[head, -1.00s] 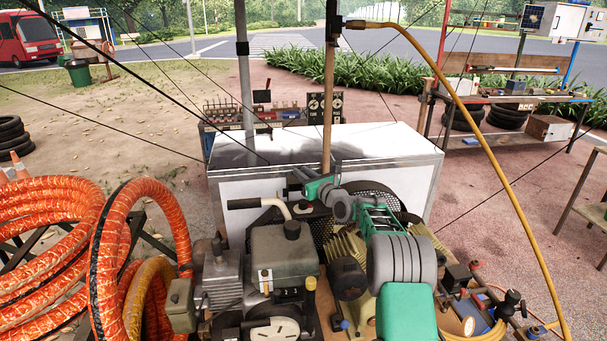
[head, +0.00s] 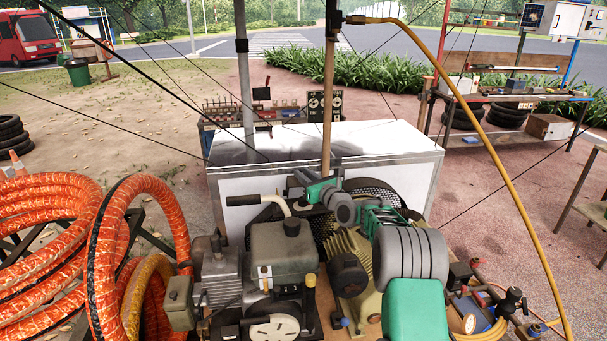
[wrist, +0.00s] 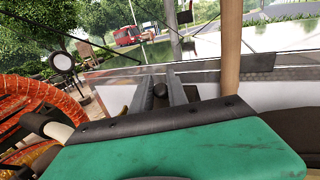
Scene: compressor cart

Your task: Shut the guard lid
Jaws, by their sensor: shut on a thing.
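The black mesh guard (head: 374,193) shows behind the motor in the head view, with its rim partly hidden by my arm. I cannot tell clearly where its lid ends or how far it stands open. My gripper (head: 298,181) reaches to the left at the guard's upper side, near the front face of the white box. In the wrist view, my gripper's two grey fingers (wrist: 163,91) are closed around a small dark round knob (wrist: 160,91), which looks like the guard lid's grip. My green wrist housing hides what lies below.
A handle with a black grip (head: 243,200) sits left of my gripper, above the engine (head: 283,247). A wooden post (head: 328,90) rises close behind my gripper. The white box (head: 400,150) stands behind. Orange hose coils (head: 45,250) fill the left.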

